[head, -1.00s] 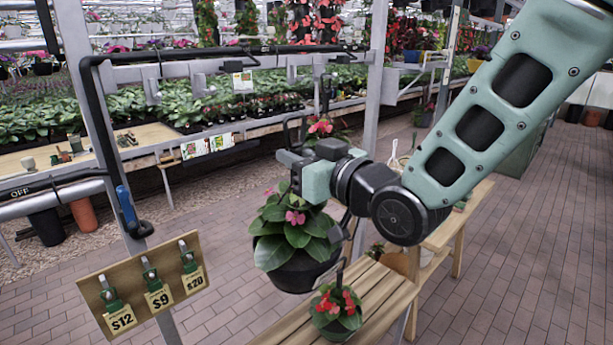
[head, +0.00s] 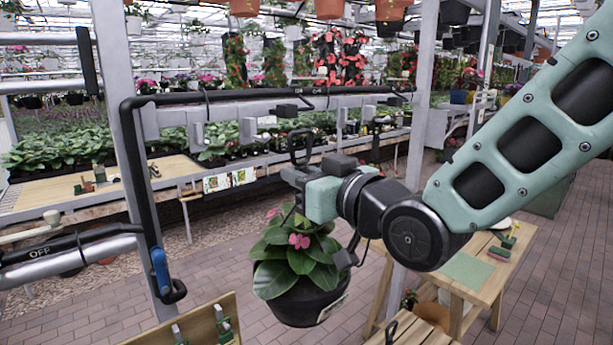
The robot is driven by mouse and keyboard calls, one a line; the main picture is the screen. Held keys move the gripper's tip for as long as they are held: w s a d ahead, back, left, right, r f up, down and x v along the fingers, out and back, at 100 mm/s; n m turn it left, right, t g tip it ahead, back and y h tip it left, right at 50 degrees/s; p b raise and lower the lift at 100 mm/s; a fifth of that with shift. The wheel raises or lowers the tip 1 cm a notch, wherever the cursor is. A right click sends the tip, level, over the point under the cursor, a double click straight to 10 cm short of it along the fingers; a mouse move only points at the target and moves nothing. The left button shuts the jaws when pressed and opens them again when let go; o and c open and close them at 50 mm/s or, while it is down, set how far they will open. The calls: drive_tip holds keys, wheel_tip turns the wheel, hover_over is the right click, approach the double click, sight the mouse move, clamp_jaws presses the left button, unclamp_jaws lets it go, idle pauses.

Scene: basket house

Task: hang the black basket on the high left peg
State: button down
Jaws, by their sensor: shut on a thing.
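The black basket (head: 300,303) holds a leafy plant with pink flowers and hangs below my gripper (head: 296,178). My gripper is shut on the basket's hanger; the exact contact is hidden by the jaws. The black hook (head: 300,146) at the hanger's top sticks up above the jaws. The hook appears apart from the rail, to the right of these two pegs. I cannot tell which peg is the high left one.
A black pipe (head: 240,94) runs above the rail and down the left post (head: 134,170), near a blue-handled valve (head: 160,270). A wooden price board (head: 215,325) is at lower left. A wooden bench (head: 470,278) stands at right. Brick floor (head: 225,260) lies below the basket.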

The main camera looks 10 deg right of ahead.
drive_tip(key=p+x, duration=0.2)
drive_tip(key=x, duration=0.5)
idle(0.5)
drive_tip(key=shift+w+a, duration=0.1)
drive_tip(key=shift+w+b, duration=0.1)
drive_tip(key=shift+b, duration=0.25)
idle(0.7)
drive_tip(key=shift+w+a, duration=0.1)
drive_tip(key=shift+b+x, duration=0.7)
drive_tip(key=shift+x, duration=0.8)
drive_tip(key=shift+a, duration=0.1)
drive_tip(key=shift+w+a+r+b, duration=0.1)
drive_tip(key=shift+w+a+b, duration=0.25)
drive_tip(key=shift+w, duration=0.25)
drive_tip(key=shift+w+b, duration=0.1)
drive_tip(key=shift+b, duration=0.35)
